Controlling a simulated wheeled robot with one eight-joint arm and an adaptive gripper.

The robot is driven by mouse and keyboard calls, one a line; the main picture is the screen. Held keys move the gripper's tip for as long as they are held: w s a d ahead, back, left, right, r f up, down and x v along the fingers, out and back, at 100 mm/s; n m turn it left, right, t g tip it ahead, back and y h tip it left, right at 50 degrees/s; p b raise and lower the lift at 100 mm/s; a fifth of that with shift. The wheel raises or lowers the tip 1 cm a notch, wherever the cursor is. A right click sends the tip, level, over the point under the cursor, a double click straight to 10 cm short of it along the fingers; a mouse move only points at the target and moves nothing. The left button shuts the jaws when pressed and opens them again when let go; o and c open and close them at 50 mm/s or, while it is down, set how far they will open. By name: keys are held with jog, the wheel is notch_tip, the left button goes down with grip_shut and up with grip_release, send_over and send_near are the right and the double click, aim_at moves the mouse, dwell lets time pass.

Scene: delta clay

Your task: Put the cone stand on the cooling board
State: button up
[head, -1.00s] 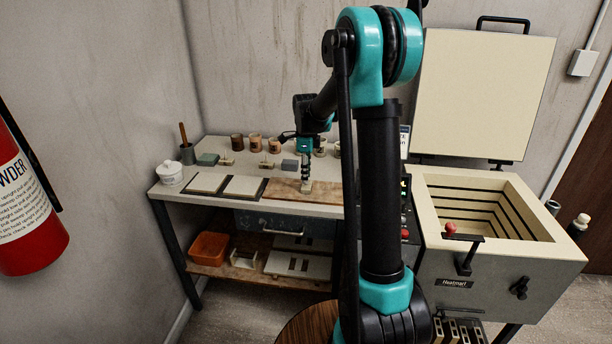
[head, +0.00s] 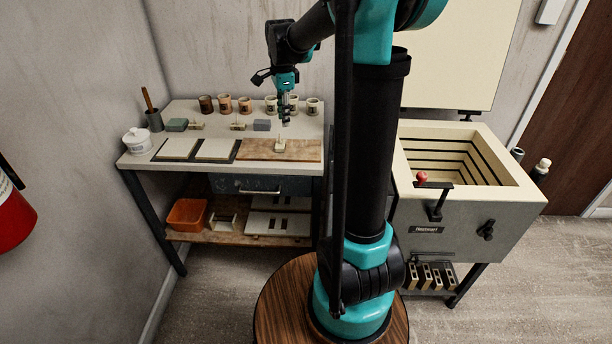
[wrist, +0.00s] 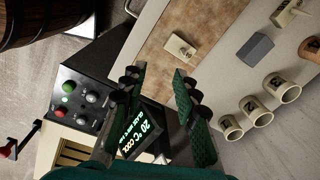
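A small cream cone stand (head: 280,145) sits upright on the brown wooden cooling board (head: 305,150) on the workbench. In the wrist view the cone stand (wrist: 181,48) rests flat on the bare brown board (wrist: 150,72), inside its edges. My gripper (head: 285,121) is above and behind the stand, clear of it. In the wrist view my gripper (wrist: 159,74) has its fingers spread apart with nothing between them.
Several cups (head: 245,104) line the bench's back. A grey block (head: 262,125) and two similar small cream pieces (head: 238,126) lie before them. Two pale tiles (head: 215,149) and a white jar (head: 137,140) are at left. The open kiln (head: 450,200) stands at right.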

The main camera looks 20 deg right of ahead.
jog(key=s+d+f+n+t, duration=0.1)
jog(key=s+f+n, duration=0.6)
jog(key=s, duration=0.5)
jog(key=s+d+f+n+t, duration=0.2)
jog(key=s+f+n, duration=0.5)
jog(key=s+n, duration=0.3)
jog(key=s, duration=0.3)
jog(key=shift+s+f, duration=0.15)
jog(key=shift+f, duration=0.15)
